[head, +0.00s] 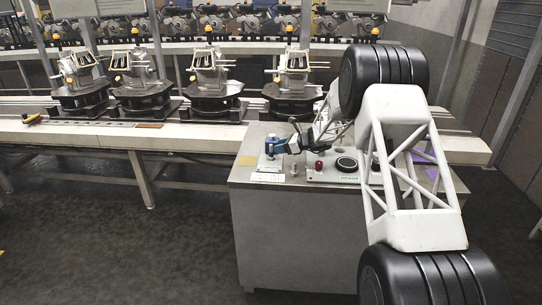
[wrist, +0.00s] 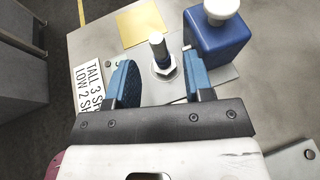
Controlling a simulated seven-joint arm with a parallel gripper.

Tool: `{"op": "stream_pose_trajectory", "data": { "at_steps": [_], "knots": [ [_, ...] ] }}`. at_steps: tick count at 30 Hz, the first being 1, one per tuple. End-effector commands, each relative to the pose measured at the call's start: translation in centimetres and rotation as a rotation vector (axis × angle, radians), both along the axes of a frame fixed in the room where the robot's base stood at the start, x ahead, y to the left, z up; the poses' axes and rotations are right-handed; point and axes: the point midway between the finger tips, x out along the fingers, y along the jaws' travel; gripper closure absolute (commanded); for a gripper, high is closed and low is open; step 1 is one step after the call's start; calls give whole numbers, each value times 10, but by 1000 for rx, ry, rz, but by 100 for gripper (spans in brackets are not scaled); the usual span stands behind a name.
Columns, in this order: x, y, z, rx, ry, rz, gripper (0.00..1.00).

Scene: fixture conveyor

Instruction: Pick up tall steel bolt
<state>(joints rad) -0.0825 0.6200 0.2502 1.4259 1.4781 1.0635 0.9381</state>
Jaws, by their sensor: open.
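The tall steel bolt (wrist: 157,46) stands upright in the wrist view, with a hex-shaped part around its lower end. My gripper (wrist: 159,62) is open, with one blue-padded finger at each side of the bolt in the picture. Clear gaps show on both sides, and I see no contact. How far the fingertips are above the bolt's base is hard to tell. In the head view my gripper (head: 274,147) is over the left part of the grey bench top, and I cannot clearly pick out the bolt there.
A blue container (wrist: 219,42) with a white cap stands close beside the right finger. A printed card (wrist: 89,82) and a yellow note (wrist: 140,23) lie on the bench (head: 243,176). A control panel (head: 330,171) with a red button is right. Conveyor fixtures (head: 209,80) stand behind.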

Motion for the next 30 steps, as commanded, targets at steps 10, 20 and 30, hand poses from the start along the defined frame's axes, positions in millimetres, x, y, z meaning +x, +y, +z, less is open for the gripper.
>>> {"op": "stream_pose_trajectory", "data": {
  "at_steps": [10, 20, 30],
  "knots": [
    [6, 29, -13, 1, 0, 2, 53],
    [11, 45, -21, 0, 0, 0, 53],
    [11, 45, -21, 0, 0, 0, 53]
  ]
}}
